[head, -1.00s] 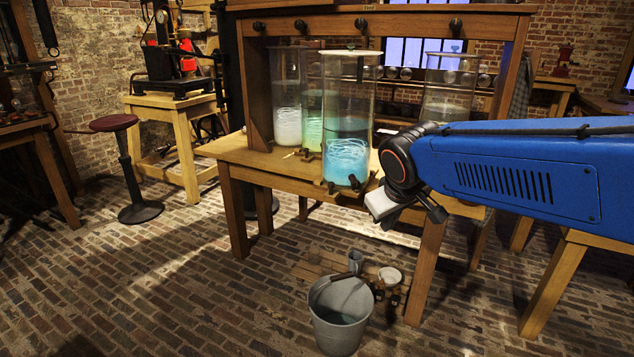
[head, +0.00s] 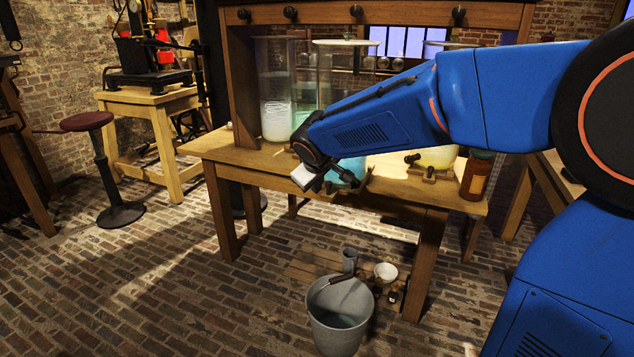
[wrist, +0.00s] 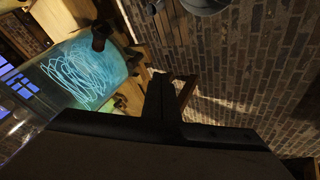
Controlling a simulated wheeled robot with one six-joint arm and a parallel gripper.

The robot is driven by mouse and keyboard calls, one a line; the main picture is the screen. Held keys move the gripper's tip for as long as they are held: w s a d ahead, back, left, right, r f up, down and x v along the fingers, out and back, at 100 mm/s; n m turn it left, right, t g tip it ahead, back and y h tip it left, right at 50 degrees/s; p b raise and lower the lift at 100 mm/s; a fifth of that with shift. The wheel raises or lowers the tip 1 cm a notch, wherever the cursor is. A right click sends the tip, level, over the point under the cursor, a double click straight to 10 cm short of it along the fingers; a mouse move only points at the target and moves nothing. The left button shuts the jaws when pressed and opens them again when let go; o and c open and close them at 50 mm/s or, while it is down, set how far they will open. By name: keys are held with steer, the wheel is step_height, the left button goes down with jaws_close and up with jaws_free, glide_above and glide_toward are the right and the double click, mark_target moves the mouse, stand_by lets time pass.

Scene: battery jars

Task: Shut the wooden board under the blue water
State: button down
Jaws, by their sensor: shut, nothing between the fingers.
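The jar of blue water (head: 349,172) stands at the front of the wooden table, mostly hidden behind my arm in the head view. In the wrist view the same jar (wrist: 85,72) is large at the upper left, with pale glowing squiggles in the water and a dark tap at its base. A wooden board (wrist: 131,97) shows beside the jar's base; how far it stands out is unclear. My gripper (head: 322,184) is shut and empty, in front of the jar near the table's front edge. I cannot tell whether it touches the board.
A metal bucket (head: 340,315) with water stands on the brick floor below, beside a low slatted platform with small vessels. A yellow jar (head: 438,158) and a brown bottle (head: 477,176) stand to the right on the table. A stool (head: 105,170) is at left; the floor between is open.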

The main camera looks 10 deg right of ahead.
steer(key=w+d+f, duration=0.4)
steer(key=w, duration=0.2)
steer(key=shift+f, duration=0.1)
stand_by(0.5)
steer(key=w+d, duration=0.5)
steer(key=w, duration=0.1)
steer(key=w+d, duration=0.4)
steer(key=w, duration=0.3)
steer(key=w+d, duration=0.5)
steer(key=w, duration=0.2)
steer(key=shift+d, duration=0.3)
steer(key=shift+w+d, duration=0.3)
steer(key=shift+w, duration=0.15)
steer(key=shift+d, duration=0.1)
